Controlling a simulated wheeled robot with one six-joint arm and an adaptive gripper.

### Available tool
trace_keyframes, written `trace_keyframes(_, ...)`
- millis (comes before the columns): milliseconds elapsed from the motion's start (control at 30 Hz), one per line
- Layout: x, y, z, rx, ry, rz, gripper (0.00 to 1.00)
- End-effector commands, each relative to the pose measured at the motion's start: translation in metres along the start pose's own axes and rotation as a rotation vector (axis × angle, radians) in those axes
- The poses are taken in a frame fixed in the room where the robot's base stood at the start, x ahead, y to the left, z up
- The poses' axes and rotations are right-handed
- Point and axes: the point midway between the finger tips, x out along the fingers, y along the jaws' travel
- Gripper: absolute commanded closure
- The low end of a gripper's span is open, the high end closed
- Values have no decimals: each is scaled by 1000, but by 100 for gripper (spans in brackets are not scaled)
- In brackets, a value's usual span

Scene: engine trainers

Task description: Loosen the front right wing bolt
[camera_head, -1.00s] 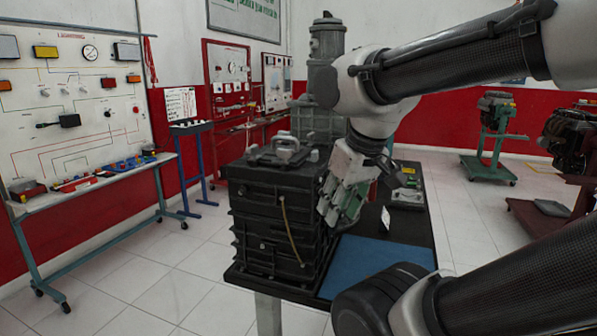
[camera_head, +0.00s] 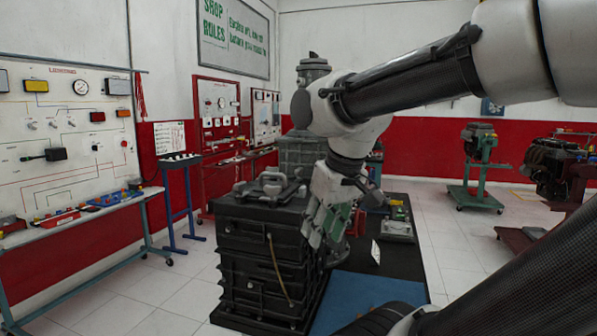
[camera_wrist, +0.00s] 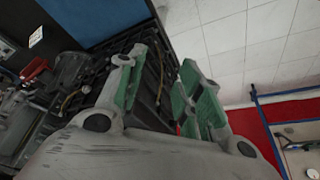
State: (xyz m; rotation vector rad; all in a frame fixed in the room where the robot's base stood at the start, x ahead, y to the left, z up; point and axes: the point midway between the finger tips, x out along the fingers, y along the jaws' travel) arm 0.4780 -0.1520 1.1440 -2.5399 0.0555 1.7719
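The black ribbed engine block (camera_head: 262,262) stands on a dark bench, with a grey cover (camera_head: 270,188) and handle-like parts on top. My gripper (camera_head: 322,242) is in front of the block's right side in the head view, fingers pointing down. In the wrist view my gripper (camera_wrist: 160,92) has its two green-padded fingers apart, with nothing held between them. The block's dark ribbed side (camera_wrist: 150,65) shows behind and between the fingers. I cannot pick out the front right wing bolt in either view; it is too small or hidden.
A tan hose (camera_head: 279,270) runs down the block's front. The bench holds a blue mat (camera_head: 352,300) and a small tray of parts (camera_head: 397,228) to the right. A trainer board table (camera_head: 85,212) stands at left.

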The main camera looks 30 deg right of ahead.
Motion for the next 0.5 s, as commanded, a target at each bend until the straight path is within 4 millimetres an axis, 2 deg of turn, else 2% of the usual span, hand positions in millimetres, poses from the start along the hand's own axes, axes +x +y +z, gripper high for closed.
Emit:
trace_keyframes(100,-25,8,-58,109,-47,16,64)
trace_keyframes(233,-47,23,-134,266,-111,41,64)
trace_keyframes(367,-54,46,-205,425,-173,70,64)
trace_keyframes(400,-53,54,-225,474,-191,79,64)
trace_keyframes(500,-46,77,-271,592,-235,104,64)
